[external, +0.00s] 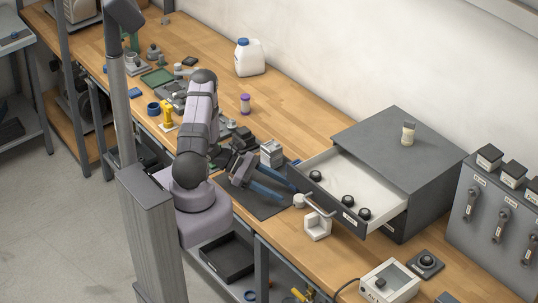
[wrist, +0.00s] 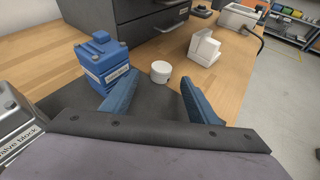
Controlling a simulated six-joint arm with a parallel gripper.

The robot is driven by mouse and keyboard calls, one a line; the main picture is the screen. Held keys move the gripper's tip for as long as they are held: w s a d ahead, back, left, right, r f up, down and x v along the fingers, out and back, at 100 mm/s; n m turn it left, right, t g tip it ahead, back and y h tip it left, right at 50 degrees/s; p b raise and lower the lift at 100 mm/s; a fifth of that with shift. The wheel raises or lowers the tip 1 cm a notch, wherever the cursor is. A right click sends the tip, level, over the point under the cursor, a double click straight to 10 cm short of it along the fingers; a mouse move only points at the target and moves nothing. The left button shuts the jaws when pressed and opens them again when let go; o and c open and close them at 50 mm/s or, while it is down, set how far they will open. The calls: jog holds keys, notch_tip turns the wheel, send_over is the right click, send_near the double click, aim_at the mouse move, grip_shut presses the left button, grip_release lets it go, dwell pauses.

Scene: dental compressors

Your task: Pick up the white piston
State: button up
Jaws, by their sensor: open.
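The white piston (wrist: 160,73) is a short white cylinder standing upright near the far edge of the dark mat (wrist: 70,104). In the external view it appears as a small white round piece (external: 298,201) in front of the open drawer. My gripper (wrist: 159,78) is open, with its blue fingers spread wide. In the wrist view the piston lies between the fingertip lines, with visible space on both sides. The fingers are not closed on anything. In the external view my gripper (external: 284,194) is low over the mat, close to the piston.
A blue labelled block (wrist: 103,66) stands close left of the left finger. A silver valve block (wrist: 14,118) is nearer left. A white angled bracket (wrist: 204,48) stands right beyond the piston. The grey cabinet (external: 395,140) has its drawer (external: 330,172) pulled out, holding black knobs.

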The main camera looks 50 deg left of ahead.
aim_at(292, 202)
jog(key=shift+p+x, duration=1.75)
jog(key=shift+x, duration=0.95)
jog(key=shift+w+d+f, duration=0.1)
jog(key=shift+d+f, duration=0.25)
jog(key=c, duration=1.1)
